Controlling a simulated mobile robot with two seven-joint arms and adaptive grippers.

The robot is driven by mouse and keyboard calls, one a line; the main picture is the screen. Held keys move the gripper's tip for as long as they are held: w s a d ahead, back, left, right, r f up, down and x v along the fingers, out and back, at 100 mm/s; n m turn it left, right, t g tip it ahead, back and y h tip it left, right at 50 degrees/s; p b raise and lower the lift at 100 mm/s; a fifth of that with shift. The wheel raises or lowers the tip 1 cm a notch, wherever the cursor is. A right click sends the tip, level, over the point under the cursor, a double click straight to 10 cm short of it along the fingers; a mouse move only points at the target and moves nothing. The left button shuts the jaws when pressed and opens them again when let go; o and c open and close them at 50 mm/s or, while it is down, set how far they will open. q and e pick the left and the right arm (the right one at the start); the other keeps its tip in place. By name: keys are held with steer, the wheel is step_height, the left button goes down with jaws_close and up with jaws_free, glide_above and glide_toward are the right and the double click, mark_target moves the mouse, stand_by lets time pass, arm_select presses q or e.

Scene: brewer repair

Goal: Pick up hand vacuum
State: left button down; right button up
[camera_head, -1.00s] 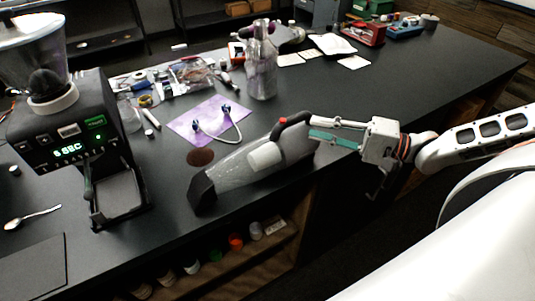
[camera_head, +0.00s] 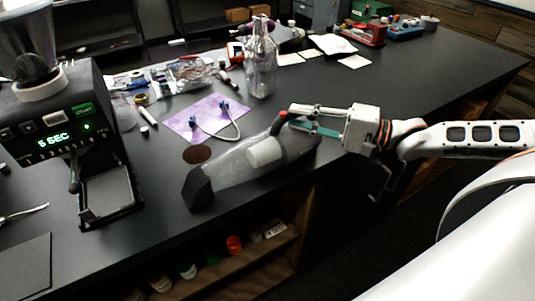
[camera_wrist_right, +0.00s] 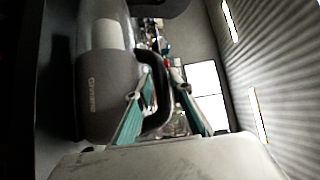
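The hand vacuum (camera_head: 228,168) lies on the dark counter near its front edge, with a clear nozzle end toward the lower left and a dark handle end at the right. My right gripper (camera_head: 296,118) comes in from the right at the handle, its two fingers apart. In the right wrist view the vacuum's grey body (camera_wrist_right: 105,95) fills the left side. There the teal-padded fingers (camera_wrist_right: 167,85) stand on either side of the dark handle, with a gap visible by the right finger. Part of the handle is hidden by the fingers. My left gripper is not in view.
A coffee grinder (camera_head: 65,145) stands at the left, a spoon (camera_head: 25,213) beside it. A glass bottle (camera_head: 261,68) and a purple mat (camera_head: 190,125) with a blue-ended cable are behind the vacuum. Open shelves with jars (camera_head: 234,244) sit below the counter edge.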

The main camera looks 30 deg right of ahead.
steer(key=shift+c, duration=0.7)
jaws_close()
steer(key=shift+r, duration=0.25)
